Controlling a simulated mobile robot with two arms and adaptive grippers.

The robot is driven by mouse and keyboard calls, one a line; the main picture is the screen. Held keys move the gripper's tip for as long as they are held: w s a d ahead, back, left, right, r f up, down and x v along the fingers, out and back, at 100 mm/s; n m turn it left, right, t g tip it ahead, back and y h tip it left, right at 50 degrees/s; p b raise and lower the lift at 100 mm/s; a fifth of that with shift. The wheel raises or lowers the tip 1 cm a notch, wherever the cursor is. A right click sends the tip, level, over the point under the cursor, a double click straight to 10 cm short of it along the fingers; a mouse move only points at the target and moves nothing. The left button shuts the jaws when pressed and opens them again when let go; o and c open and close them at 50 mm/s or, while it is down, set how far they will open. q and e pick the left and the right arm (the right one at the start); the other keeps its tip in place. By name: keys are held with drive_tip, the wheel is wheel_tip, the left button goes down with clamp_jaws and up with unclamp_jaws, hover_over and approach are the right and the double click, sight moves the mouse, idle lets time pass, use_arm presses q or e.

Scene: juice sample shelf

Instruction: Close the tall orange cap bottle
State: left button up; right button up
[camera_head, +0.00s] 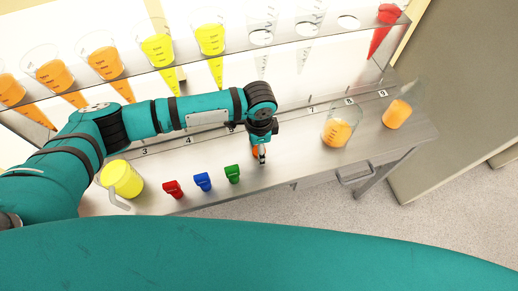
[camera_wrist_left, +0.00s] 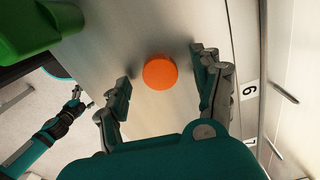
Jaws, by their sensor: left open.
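A round orange cap (camera_wrist_left: 160,72) shows from above in the left wrist view, on or above the grey metal counter. What lies under it is hidden. My left gripper (camera_head: 262,156) is open, reaching down over the counter in the head view. Its fingers stand on either side of the orange cap in the left wrist view, with a gap on both sides. In the head view the gripper mostly covers the orange piece (camera_head: 255,151). My right gripper (camera_wrist_left: 78,98) shows small at the lower left of the left wrist view; its finger state is unclear.
Red (camera_head: 172,189), blue (camera_head: 203,181) and green (camera_head: 232,173) pieces stand left of the left gripper. A yellow jug (camera_head: 123,180) stands farther left. Two clear cups with orange contents (camera_head: 337,132) (camera_head: 397,113) stand to the right. A shelf with several cone-shaped containers hangs behind.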

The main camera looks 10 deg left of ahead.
use_arm(q)
drive_tip(key=shift+f, duration=0.35)
drive_tip(key=c, duration=0.8)
drive_tip(key=shift+c, duration=0.2)
drive_tip(key=shift+r, duration=0.1)
drive_tip(key=shift+r, duration=0.45)
drive_tip(key=shift+s+r, duration=0.25)
drive_tip(key=shift+r, duration=0.4)
drive_tip(key=shift+s+r, duration=0.2)
drive_tip(key=shift+r, duration=0.4)
drive_tip(key=s+d+r, duration=0.1)
drive_tip(key=s, duration=1.4)
drive_tip(key=shift+d+r+b, duration=0.25)
drive_tip(key=shift+b, duration=0.2)
